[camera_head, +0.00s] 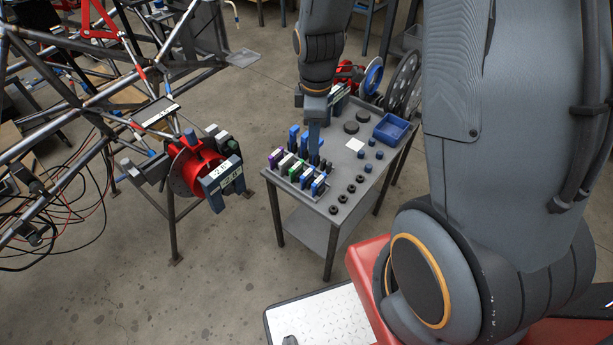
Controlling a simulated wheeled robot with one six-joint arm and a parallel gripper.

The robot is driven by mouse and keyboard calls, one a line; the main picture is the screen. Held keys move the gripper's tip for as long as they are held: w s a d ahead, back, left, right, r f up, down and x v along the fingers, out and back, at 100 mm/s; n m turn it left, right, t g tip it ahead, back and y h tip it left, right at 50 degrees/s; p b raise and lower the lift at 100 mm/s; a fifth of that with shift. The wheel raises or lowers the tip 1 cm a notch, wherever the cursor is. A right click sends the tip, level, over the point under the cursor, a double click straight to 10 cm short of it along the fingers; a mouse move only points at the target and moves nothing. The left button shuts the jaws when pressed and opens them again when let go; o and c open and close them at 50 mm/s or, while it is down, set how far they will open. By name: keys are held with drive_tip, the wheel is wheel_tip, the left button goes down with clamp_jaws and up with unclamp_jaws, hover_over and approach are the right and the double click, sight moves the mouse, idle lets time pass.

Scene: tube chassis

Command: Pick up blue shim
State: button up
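A rack of upright colored shims stands on the near left part of a grey cart top (345,190). A blue shim (318,185) with a white label is at the right end of its front row. Taller blue pieces (293,138) rise behind the row. My gripper (314,150) points down over the back of the rack, close to the taller blue pieces. Its fingertips are seen edge-on and partly merge with the pieces, so I cannot tell their opening or any contact.
Several small black knobs (343,198) and dark blue caps line the cart's right side. A blue bin (391,129), a white square and dark discs are farther back. A tube chassis (90,105) with a red hub (196,165) stands to the left, across open floor.

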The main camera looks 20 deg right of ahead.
sight(307, 172)
drive_tip(key=w+f+n, duration=0.1)
drive_tip(key=f+n, duration=0.2)
drive_tip(key=w+f+n, duration=0.2)
drive_tip(key=f+n, duration=0.2)
drive_tip(key=w+f+n, duration=0.1)
drive_tip(key=f+n, duration=0.2)
drive_tip(key=f, duration=0.1)
drive_tip(key=shift+w+f+n+g, duration=0.2)
drive_tip(key=shift+w+n+g, duration=0.1)
drive_tip(key=shift+w, duration=0.05)
drive_tip(key=shift+w+f+p, duration=0.2)
drive_tip(key=shift+f+p, duration=1)
drive_tip(key=shift+f, duration=2.55)
drive_tip(key=shift+c, duration=0.3)
clamp_jaws()
